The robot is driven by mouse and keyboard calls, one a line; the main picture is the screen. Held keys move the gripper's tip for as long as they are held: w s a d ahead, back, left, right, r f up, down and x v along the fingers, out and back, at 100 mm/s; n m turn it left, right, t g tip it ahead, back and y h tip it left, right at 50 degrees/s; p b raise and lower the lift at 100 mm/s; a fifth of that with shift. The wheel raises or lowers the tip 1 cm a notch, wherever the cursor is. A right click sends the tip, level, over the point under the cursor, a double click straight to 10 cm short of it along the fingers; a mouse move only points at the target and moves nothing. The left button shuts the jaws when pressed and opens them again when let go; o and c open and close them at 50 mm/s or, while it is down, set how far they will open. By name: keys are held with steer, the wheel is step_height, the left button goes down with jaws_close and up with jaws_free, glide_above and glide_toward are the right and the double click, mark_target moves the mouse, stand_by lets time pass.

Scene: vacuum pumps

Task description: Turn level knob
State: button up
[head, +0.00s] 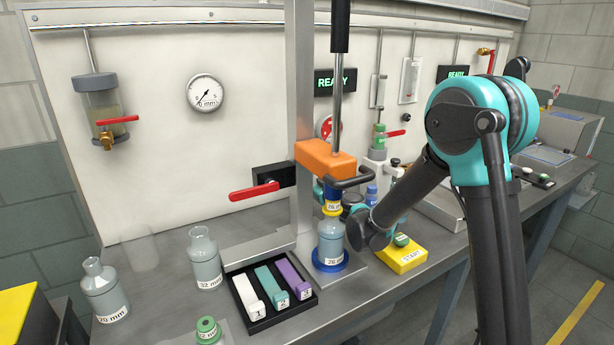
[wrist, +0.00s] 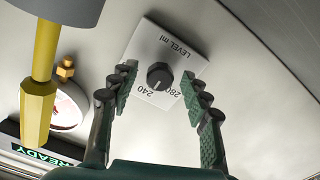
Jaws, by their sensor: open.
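The level knob (wrist: 160,74) shows in the wrist view as a small round black knob on a white plate (wrist: 186,60) marked "LEVEL ml", with "240" and "280" on its scale. A pale mark on the knob points toward the 240 side. My gripper (wrist: 159,80) is open, with one green-padded finger on each side of the knob in the picture. I cannot tell whether either finger touches it. In the head view I cannot make out the level knob, and my gripper's fingers are hidden there.
In the head view, an orange block press (head: 325,159), bottles and a black tray (head: 262,325) crowd the bench.

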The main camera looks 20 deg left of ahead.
steer(key=shift+s, duration=0.1)
steer(key=shift+v, duration=0.95)
steer(key=shift+d, duration=0.1)
steer(key=v, duration=0.5)
steer(key=shift+s+d, duration=0.25)
steer(key=shift+d, duration=0.1)
steer(key=shift+r, duration=0.1)
